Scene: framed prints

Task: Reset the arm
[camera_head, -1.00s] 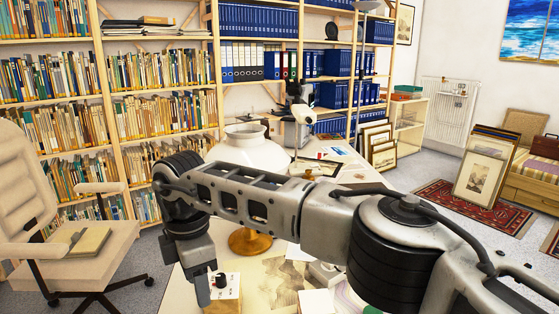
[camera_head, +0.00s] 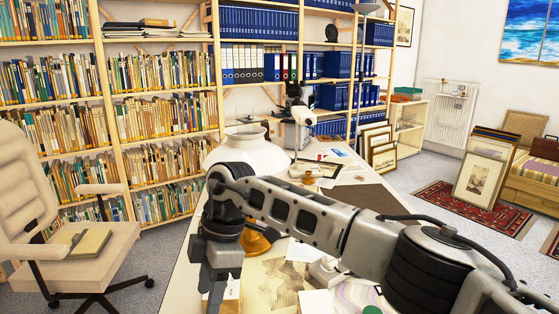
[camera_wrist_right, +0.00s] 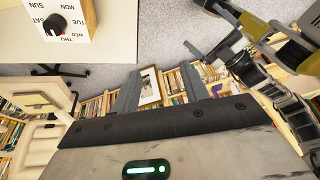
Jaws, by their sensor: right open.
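My right arm crosses the head view from the lower right, over the desk (camera_head: 345,176). Its gripper (camera_head: 214,290) hangs downward near the desk's left edge, in front of a small white box, which it partly hides. In the right wrist view the two fingers (camera_wrist_right: 160,88) are spread apart, with nothing between them. The white box with a black knob and weekday letters (camera_wrist_right: 75,18) shows at the upper left there, apart from the fingers. My left gripper is not in the head view.
A large white lampshade (camera_head: 248,150) stands just behind the arm. A beige chair (camera_head: 95,240) is left of the desk, before full bookshelves (camera_head: 165,120). Framed prints (camera_head: 483,180) lean at the right. Floor shows between chair and desk.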

